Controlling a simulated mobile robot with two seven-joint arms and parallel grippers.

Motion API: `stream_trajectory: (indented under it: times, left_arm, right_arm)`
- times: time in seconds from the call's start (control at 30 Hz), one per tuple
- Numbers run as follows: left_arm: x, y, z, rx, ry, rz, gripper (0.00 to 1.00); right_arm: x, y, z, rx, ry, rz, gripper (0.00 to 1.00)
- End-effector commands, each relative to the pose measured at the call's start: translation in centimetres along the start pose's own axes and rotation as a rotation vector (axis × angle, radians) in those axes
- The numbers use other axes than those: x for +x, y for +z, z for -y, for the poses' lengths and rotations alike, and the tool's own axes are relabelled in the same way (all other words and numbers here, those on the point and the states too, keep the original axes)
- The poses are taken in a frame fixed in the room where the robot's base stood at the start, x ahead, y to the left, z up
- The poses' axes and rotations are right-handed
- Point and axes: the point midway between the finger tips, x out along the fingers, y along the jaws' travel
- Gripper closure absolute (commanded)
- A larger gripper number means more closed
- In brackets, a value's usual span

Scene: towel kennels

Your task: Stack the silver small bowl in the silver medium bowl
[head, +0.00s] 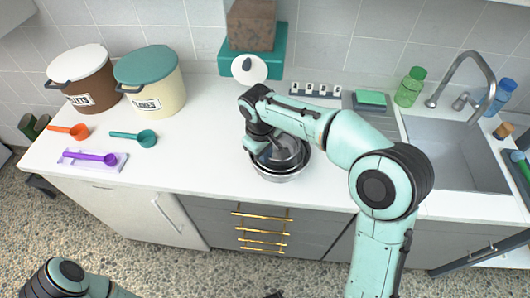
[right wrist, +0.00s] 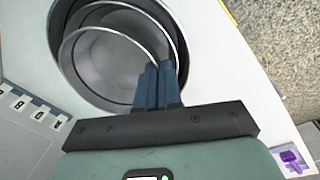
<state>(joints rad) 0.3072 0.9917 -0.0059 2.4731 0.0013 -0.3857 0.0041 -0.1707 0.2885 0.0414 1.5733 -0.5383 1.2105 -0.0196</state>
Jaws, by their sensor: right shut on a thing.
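The silver small bowl (right wrist: 105,62) shows in the right wrist view with its rim between the fingers of my right gripper (right wrist: 160,68), which is shut on it. The silver medium bowl (right wrist: 176,28) lies around and beneath it in that view. My right gripper (head: 272,148) reaches in from above and partly hides both bowls. I cannot tell whether the small bowl touches the medium bowl's inside. My left gripper is out of view.
A teal-lidded canister (head: 150,82) and a white-lidded canister (head: 85,78) stand at the back left. Orange (head: 75,131), teal (head: 142,137) and purple (head: 100,157) scoops lie in front. The sink (head: 460,150) is at right.

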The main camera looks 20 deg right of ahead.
Motion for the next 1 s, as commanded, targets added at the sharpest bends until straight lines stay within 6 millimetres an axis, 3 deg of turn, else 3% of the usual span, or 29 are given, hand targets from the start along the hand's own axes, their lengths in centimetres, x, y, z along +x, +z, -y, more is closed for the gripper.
stream_trajectory:
  times: [0.47, 0.57, 0.87, 1.0]
  left_arm:
    - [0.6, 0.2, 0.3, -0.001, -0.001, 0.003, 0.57]
    - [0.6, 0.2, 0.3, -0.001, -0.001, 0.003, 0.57]
    - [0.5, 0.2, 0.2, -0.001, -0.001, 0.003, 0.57]
    - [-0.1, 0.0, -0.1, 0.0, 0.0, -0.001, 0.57]
  right_arm:
    - [1.2, 0.0, 0.1, 0.0, 0.0, -0.001, 1.0]
    - [1.2, 0.0, 0.1, 0.0, 0.0, 0.0, 0.69]
    - [1.1, 0.0, 0.1, 0.0, 0.0, 0.0, 0.69]
    - [-0.2, -0.1, 0.0, 0.0, 0.0, -0.002, 0.69]
